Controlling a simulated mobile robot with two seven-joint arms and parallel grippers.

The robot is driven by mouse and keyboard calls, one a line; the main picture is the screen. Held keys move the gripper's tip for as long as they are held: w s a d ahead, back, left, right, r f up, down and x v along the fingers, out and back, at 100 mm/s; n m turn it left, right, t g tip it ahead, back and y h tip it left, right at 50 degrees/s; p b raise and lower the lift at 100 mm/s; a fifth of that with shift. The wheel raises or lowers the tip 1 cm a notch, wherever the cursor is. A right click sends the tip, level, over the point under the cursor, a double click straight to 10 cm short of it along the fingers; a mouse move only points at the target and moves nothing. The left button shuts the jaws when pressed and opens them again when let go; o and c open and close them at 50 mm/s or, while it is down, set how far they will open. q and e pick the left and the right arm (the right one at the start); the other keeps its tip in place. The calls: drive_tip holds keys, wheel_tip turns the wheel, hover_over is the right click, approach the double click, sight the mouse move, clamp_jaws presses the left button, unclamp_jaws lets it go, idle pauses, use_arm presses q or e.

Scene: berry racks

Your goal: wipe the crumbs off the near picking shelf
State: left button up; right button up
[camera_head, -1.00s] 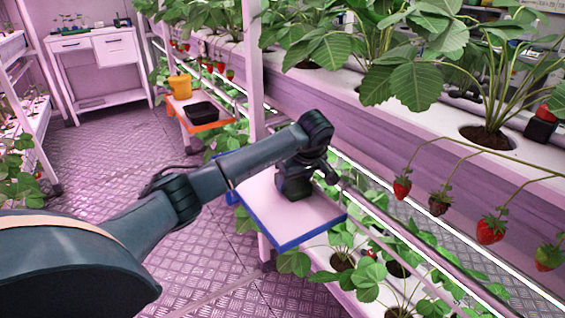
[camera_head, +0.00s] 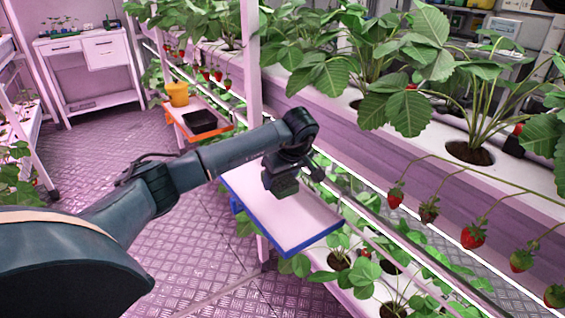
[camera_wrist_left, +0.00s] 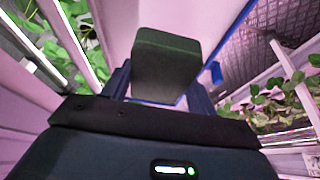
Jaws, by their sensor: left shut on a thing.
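The near picking shelf (camera_head: 300,225) is a pale board with a blue front edge, fixed beside the plant rack. My left gripper (camera_head: 281,178) is over the back part of this shelf, pointing down. It is shut on a dark block (camera_wrist_left: 165,62), which looks like a sponge or scrubber. In the wrist view the block sits between the two fingers (camera_wrist_left: 158,88), with the pale shelf and its blue edge behind it. I cannot tell whether the block touches the shelf. I make out no crumbs on the visible shelf surface. My right gripper is not in view.
A rack post (camera_head: 250,75) and a rail (camera_head: 375,215) stand close to my arm. Strawberries (camera_head: 473,237) hang at the right. The floor at left is clear.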

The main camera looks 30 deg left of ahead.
use_arm(q)
drive_tip(key=shift+r+p, duration=0.7)
drive_tip(key=shift+r, duration=0.45)
drive_tip(key=shift+s+d, duration=0.1)
